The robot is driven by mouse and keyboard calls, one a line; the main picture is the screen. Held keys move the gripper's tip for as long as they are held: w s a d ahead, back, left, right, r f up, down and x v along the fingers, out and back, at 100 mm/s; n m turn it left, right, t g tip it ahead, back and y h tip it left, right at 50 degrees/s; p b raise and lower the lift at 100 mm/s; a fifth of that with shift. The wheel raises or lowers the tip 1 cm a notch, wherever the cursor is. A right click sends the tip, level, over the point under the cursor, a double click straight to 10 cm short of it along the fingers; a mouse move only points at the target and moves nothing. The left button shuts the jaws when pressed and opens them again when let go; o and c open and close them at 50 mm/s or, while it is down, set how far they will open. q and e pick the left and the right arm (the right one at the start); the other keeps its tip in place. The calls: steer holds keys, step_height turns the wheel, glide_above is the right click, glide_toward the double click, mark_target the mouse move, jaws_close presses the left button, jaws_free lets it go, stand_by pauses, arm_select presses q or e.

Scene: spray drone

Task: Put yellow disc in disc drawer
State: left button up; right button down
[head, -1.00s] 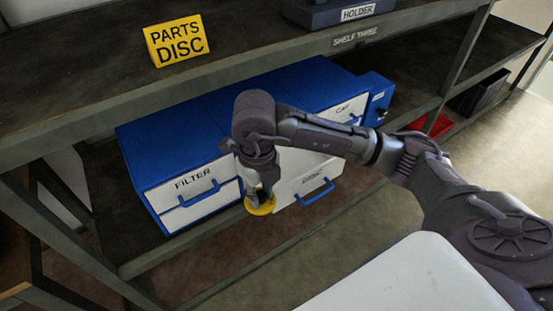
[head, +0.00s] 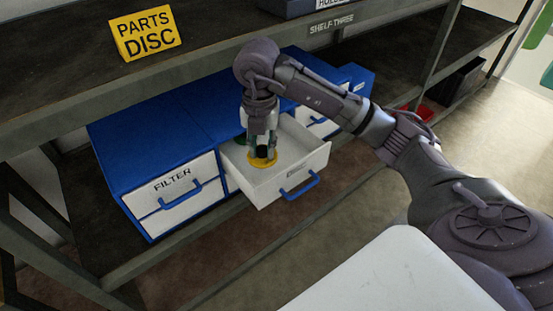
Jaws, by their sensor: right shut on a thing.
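The yellow disc (head: 262,164) is held at the fingertips of my right gripper (head: 261,156), which points down and is shut on it. The disc is within the outline of the open disc drawer (head: 318,167), a white drawer with a blue handle pulled out of the blue cabinet. I cannot tell whether the disc touches the drawer floor. The gripper hides part of the drawer's inside. A small green thing shows beside the fingers, partly hidden. My left gripper is not in view.
The filter drawer (head: 173,196) is shut at the left of the blue cabinet (head: 150,137). The upper shelf, with a yellow "PARTS DISC" sign (head: 145,33), runs above and behind my right arm. A dark bin (head: 461,80) stands at the right on the lower shelf.

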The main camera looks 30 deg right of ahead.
glide_above(278, 169)
step_height(278, 169, down, 8)
steer(key=shift+s+a+r+p, duration=0.1)
steer(key=shift+r+p, duration=0.1)
steer(key=shift+p, duration=0.4)
step_height(278, 169, down, 4)
steer(key=shift+f, duration=0.2)
steer(key=shift+f, duration=0.15)
steer(key=c, duration=0.9)
jaws_free()
